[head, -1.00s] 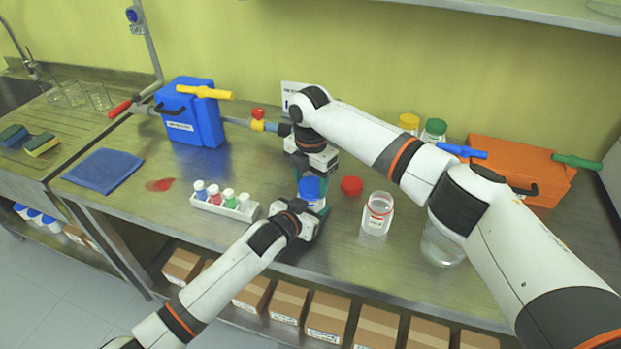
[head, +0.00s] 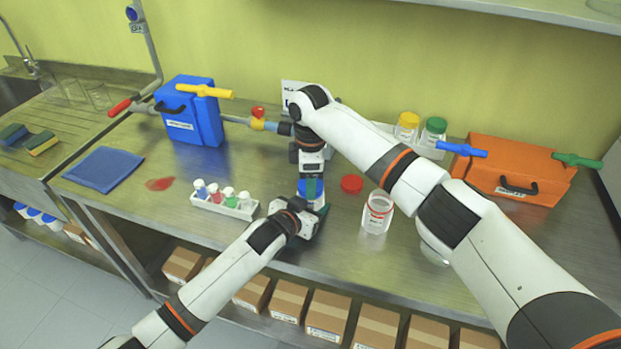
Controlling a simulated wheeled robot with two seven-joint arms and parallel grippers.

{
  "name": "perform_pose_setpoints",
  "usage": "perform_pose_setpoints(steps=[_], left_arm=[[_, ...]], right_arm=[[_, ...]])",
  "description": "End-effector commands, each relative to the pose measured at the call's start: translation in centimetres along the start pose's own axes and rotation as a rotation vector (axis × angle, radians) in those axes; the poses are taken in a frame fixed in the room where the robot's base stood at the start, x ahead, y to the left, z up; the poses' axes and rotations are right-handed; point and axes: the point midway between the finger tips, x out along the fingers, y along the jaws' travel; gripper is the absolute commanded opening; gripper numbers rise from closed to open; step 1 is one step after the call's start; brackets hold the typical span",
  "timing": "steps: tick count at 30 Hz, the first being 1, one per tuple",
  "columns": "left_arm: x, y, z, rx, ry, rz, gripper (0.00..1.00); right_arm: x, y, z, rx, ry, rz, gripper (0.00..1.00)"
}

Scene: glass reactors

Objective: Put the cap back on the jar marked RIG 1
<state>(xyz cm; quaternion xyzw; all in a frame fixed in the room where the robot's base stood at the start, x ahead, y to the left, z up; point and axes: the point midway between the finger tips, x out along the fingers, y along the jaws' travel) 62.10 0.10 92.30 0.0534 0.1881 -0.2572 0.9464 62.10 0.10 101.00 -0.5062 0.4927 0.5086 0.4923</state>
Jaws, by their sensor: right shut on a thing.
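My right gripper (head: 311,188) points down and is shut on the blue cap (head: 301,186), which sits at the top of a jar mostly hidden by both grippers. My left gripper (head: 322,211) is low beside that jar, its fingers partly hidden; I cannot tell how far they are closed. An open clear jar (head: 377,214) with a red ring and a label stands to the right. A red cap (head: 352,184) lies on the bench behind it. The jar labels are too small to read.
A white rack (head: 225,207) of small coloured-cap vials stands to the left, near a red spill (head: 160,184) and a blue cloth (head: 104,170). Yellow-capped (head: 406,127) and green-capped (head: 433,132) jars stand behind my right arm. Blue (head: 190,112) and orange (head: 515,170) boxes stand at the back.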

Motion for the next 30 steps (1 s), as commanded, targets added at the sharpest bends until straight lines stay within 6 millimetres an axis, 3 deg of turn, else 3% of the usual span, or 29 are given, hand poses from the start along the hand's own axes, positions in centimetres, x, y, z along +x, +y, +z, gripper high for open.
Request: perform_pose_setpoints(steps=[6,7,10,30], left_arm=[[-0.02,-0.54,-0.01,0.003,-0.002,-0.009,0.0],[-0.02,-0.55,-0.01,0.003,-0.002,-0.009,0.0],[-0.01,-0.49,-0.01,0.003,-0.002,-0.008,0.0],[0.03,0.27,-0.02,-0.001,0.002,0.005,0.0]], right_arm=[[-0.16,-0.21,0.06,-0.001,-0.003,-0.01,0.25],[-0.17,-0.21,0.06,-0.001,-0.003,-0.01,0.57],[-0.16,-0.18,0.07,-0.002,-0.004,-0.009,0.74],[-0.01,0.22,0.23,-0.009,-0.002,0.007,0.74]])
